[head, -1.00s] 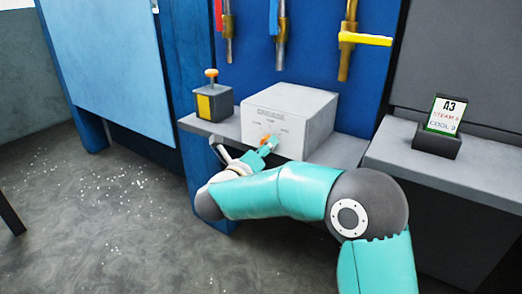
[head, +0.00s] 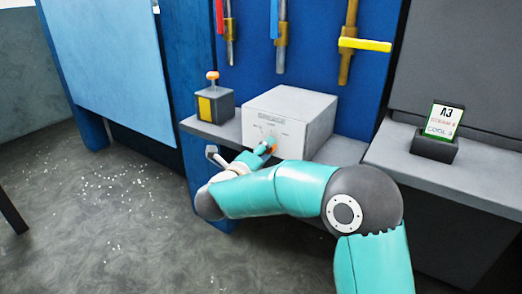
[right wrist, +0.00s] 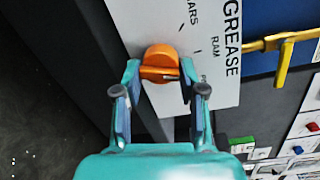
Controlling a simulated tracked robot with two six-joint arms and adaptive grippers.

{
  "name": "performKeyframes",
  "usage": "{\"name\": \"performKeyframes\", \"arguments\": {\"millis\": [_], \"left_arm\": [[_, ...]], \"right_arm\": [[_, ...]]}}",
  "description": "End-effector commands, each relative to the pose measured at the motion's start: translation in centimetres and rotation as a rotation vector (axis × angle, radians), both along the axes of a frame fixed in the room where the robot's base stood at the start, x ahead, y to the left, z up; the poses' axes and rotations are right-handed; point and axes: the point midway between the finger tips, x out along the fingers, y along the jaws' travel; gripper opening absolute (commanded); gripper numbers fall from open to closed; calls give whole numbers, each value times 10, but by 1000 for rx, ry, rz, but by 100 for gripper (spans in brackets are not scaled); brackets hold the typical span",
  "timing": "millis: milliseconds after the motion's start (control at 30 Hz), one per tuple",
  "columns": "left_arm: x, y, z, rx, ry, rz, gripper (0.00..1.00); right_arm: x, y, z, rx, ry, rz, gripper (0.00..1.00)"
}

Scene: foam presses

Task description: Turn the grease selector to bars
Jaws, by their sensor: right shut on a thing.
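The grease selector is a pale grey box (head: 312,112) on a shelf, with an orange knob (head: 273,149) low on its front face. In the right wrist view the knob (right wrist: 160,56) sits beside the printed words GREASE, BARS and RAM; a third position label is partly hidden. My right gripper (head: 266,146) is shut on the knob. In the right wrist view its two fingers (right wrist: 160,75) stand on either side of the knob's grip bar. I cannot tell which mark the knob points at. My left gripper is not in view.
A dark box with an orange-topped button (head: 212,76) stands left of the selector. Coloured-handled pipes, one with a yellow lever (head: 365,44), hang on the blue wall behind. An A3 card (head: 443,120) stands in a holder on the right bench. The floor at left is open.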

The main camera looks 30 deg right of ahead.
Motion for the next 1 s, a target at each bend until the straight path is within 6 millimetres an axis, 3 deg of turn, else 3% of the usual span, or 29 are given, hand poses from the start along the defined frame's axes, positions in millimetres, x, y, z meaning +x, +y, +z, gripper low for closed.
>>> {"name": "performKeyframes", "arguments": {"millis": [33,1000], "left_arm": [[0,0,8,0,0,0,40],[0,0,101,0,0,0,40]], "right_arm": [[-1,-5,7,-19,35,-12,6],[0,-5,10,-361,873,-18,6]]}}
